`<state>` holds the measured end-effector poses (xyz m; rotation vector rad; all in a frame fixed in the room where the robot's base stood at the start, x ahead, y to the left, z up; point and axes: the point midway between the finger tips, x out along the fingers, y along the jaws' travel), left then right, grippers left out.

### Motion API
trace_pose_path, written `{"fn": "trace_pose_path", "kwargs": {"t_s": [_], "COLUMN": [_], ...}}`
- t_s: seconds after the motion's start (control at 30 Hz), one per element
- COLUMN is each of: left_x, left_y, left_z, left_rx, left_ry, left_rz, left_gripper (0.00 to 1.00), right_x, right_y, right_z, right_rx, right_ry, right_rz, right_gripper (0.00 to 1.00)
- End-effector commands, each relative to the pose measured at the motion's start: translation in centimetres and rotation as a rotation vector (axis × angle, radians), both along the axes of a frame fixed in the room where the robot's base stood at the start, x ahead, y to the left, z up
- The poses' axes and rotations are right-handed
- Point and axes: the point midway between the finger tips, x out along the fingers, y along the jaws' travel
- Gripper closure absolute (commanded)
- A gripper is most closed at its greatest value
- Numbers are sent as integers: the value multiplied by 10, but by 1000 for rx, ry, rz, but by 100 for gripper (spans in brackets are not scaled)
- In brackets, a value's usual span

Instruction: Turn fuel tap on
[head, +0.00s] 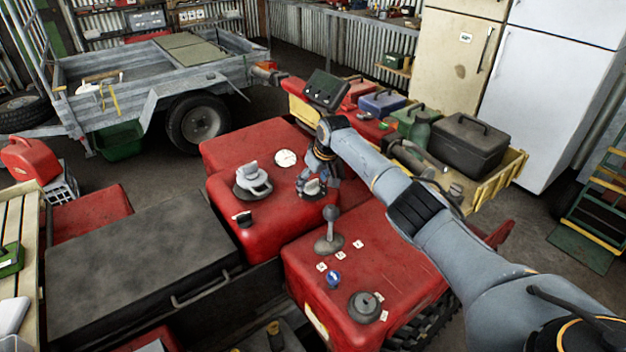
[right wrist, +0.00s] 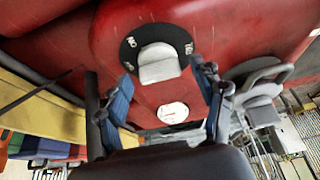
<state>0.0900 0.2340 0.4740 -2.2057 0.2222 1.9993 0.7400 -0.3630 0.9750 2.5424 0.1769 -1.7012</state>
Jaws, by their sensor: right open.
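The fuel tap (right wrist: 158,62) is a pale grey knob on a round black dial plate, set in the red bodywork. Small white markings sit around the plate, and at least one appears to read ON. The knob's broad pale face is toward the bottom of the right wrist view; which marking it points to is unclear. In the head view the tap (head: 313,188) is partly hidden under my right gripper (head: 315,178). In the wrist view my right gripper (right wrist: 162,75) is open, its blue-grey fingers apart on either side of the knob. Contact is unclear. My left gripper is out of view.
A white round gauge (head: 286,158) and a grey filler cap (head: 254,182) lie left of the tap. A gear lever (head: 330,225) stands close in front. A black display (head: 326,90) rises behind. A yellow rack (head: 500,172) with boxes is at the right.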

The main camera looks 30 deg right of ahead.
Motion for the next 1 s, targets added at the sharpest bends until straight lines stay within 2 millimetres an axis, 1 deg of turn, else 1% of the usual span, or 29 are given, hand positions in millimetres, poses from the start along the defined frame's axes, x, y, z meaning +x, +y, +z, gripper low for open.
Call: {"fn": "trace_pose_path", "kwargs": {"t_s": [0.1, 0.13, 0.27, 0.3, 0.37, 0.4, 0.57, 0.73, 0.87, 1.0], "left_x": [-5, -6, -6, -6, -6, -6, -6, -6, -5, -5], "left_y": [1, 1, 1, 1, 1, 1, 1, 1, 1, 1], "left_z": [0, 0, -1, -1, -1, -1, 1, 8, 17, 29], "left_rx": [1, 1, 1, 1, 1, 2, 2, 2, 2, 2], "left_ry": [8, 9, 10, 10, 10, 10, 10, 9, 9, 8], "left_rz": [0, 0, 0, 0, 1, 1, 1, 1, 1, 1], "left_gripper": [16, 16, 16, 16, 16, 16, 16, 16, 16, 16], "right_x": [0, 0, 0, 0, 0, 0, 0, 0, 0, 0], "right_y": [0, 0, 0, 0, 0, 0, 0, 1, 2, 3], "right_z": [0, 0, 1, 1, 1, 1, 1, 3, 4, 4], "right_rx": [0, 0, 0, 0, 0, 0, 0, 2, 1, 3], "right_ry": [-1, -1, -1, -1, -1, -1, 0, 0, 0, 0], "right_rz": [0, 0, 0, 0, 0, 0, -6, -49, -118, -225], "right_gripper": [32, 36, 63, 71, 83, 86, 86, 86, 86, 86]}}
